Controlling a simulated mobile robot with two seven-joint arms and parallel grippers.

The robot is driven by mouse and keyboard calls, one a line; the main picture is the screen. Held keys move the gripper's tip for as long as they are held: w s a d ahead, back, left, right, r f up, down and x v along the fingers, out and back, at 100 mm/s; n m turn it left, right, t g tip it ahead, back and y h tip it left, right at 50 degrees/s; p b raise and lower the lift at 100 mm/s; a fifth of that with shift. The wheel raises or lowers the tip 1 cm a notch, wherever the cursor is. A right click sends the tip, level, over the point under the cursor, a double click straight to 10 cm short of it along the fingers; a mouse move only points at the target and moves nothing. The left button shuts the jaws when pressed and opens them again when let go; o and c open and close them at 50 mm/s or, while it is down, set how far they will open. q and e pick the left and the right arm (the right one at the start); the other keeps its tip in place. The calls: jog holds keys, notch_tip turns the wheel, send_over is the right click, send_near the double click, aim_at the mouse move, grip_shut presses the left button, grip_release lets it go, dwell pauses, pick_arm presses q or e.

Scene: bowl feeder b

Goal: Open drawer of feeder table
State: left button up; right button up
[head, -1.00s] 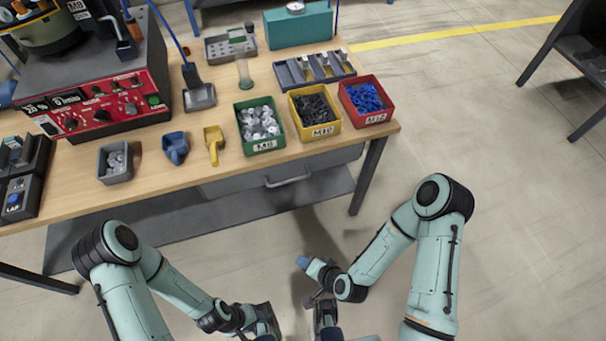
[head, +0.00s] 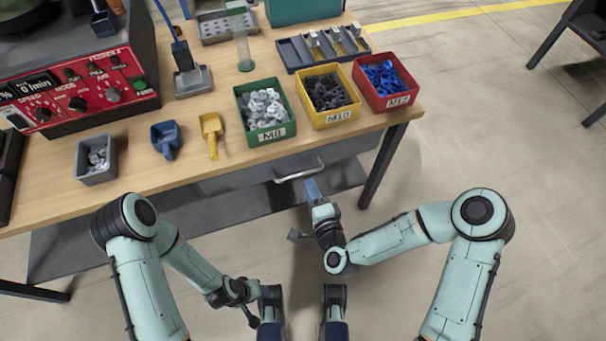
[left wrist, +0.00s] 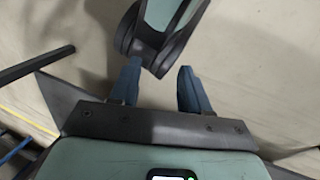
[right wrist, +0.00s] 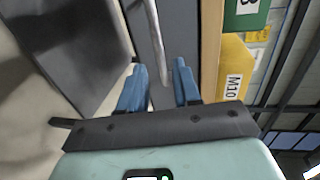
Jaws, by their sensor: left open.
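The feeder table's grey drawer (head: 345,158) sits under the wooden tabletop and looks shut. Its curved metal handle (head: 299,173) sticks out at the front. My right gripper (head: 312,186) is just in front of the handle's right part, its blue fingertips close to it. In the right wrist view the handle (right wrist: 153,35) runs down between the two open fingers (right wrist: 159,75); whether they touch it I cannot tell. My left gripper (left wrist: 157,77) is open and empty, low above the floor, well away from the drawer; its fingers are hard to make out in the head view.
Green (head: 265,112), yellow (head: 328,96) and red (head: 385,83) part bins stand above the drawer at the table's edge. A table leg (head: 384,165) is right of the drawer, and a lower shelf (head: 215,218) lies beneath. The floor in front is free.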

aim_at(303, 173)
jog(key=b+x, duration=0.1)
jog(key=x, duration=0.6)
jog(key=shift+w, duration=0.1)
pick_arm(q)
jog(key=shift+w+a+f+t, duration=0.35)
jog(key=shift+w+f, duration=0.25)
jog(key=shift+w, duration=0.25)
pick_arm(e)
grip_shut()
